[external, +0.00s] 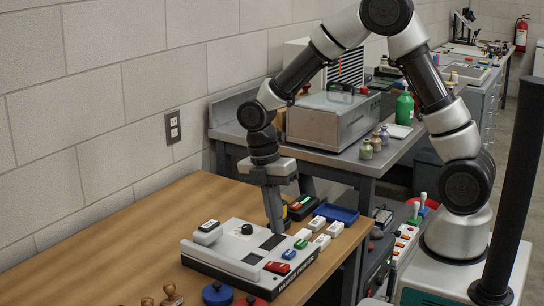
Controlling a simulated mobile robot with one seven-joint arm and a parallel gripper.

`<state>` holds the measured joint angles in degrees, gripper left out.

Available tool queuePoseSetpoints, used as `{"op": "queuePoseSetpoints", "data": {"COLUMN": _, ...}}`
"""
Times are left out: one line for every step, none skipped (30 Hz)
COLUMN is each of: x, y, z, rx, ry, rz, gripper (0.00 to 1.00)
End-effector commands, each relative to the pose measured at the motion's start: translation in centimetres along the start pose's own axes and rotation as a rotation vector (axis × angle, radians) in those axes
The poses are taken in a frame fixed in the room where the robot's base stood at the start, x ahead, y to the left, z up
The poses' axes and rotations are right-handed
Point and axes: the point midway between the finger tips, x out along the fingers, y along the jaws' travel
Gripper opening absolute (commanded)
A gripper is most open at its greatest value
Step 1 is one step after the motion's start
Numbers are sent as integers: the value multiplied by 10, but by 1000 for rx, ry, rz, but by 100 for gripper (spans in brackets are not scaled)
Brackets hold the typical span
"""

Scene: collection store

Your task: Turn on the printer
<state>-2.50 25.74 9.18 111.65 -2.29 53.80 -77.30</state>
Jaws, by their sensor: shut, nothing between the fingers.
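The printer (225,250) is a pale grey, low box with a dark lower edge and lettering on its front side, on the wooden table. Its top carries a black round knob (247,229), dark panels, a blue piece (289,254) and a red switch-like piece (277,268). My gripper (276,230) points straight down at the printer's far right part, shut and empty. I cannot tell whether the fingertips touch it. The gripper hides part of what is behind it.
Several small white blocks (317,224) with coloured tops stand along the printer's right side. A blue tray (337,213) lies behind them. Round blue and red items (217,294) and wooden-handled stamps (172,293) are at the front. The table's left part is clear.

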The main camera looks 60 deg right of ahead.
Motion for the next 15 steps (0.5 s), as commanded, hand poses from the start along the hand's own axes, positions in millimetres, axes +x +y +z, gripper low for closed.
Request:
{"op": "queuePoseSetpoints", "data": {"x": 14, "y": 0, "z": 0, "rx": -1, "ry": -1, "rz": -4, "gripper": 0}}
{"op": "queuePoseSetpoints", "data": {"x": 21, "y": 0, "z": 0, "rx": -1, "ry": -1, "rz": -4, "gripper": 0}}
{"op": "queuePoseSetpoints", "data": {"x": 30, "y": -1, "z": 0, "rx": 0, "ry": -1, "rz": -4, "gripper": 0}}
{"op": "queuePoseSetpoints", "data": {"x": 36, "y": 0, "z": 0, "rx": 0, "ry": -1, "rz": -3, "gripper": 0}}
{"op": "queuePoseSetpoints", "data": {"x": 42, "y": 0, "z": 0, "rx": 0, "ry": -1, "rz": -3, "gripper": 0}}
{"op": "queuePoseSetpoints", "data": {"x": 49, "y": 0, "z": 0, "rx": 0, "ry": -1, "rz": -3, "gripper": 0}}
{"op": "queuePoseSetpoints", "data": {"x": 54, "y": -1, "z": 0, "rx": 0, "ry": -1, "rz": -4, "gripper": 0}}
{"op": "queuePoseSetpoints", "data": {"x": 59, "y": 0, "z": 0, "rx": -1, "ry": -1, "rz": -2, "gripper": 0}}
{"op": "queuePoseSetpoints", "data": {"x": 65, "y": 0, "z": 0, "rx": -1, "ry": -1, "rz": -2, "gripper": 0}}
{"op": "queuePoseSetpoints", "data": {"x": 69, "y": 0, "z": 0, "rx": -1, "ry": -1, "rz": -2, "gripper": 0}}
{"op": "queuePoseSetpoints", "data": {"x": 72, "y": 0, "z": 0, "rx": -1, "ry": 0, "rz": -1, "gripper": 0}}
{"op": "queuePoseSetpoints", "data": {"x": 76, "y": 0, "z": 0, "rx": -1, "ry": 0, "rz": -1, "gripper": 0}}
{"op": "queuePoseSetpoints", "data": {"x": 78, "y": 0, "z": 0, "rx": -1, "ry": 0, "rz": -1, "gripper": 0}}
{"op": "queuePoseSetpoints", "data": {"x": 80, "y": 0, "z": 0, "rx": 0, "ry": 0, "rz": 0, "gripper": 0}}
{"op": "queuePoseSetpoints", "data": {"x": 82, "y": 0, "z": 0, "rx": 0, "ry": 0, "rz": 1, "gripper": 0}}
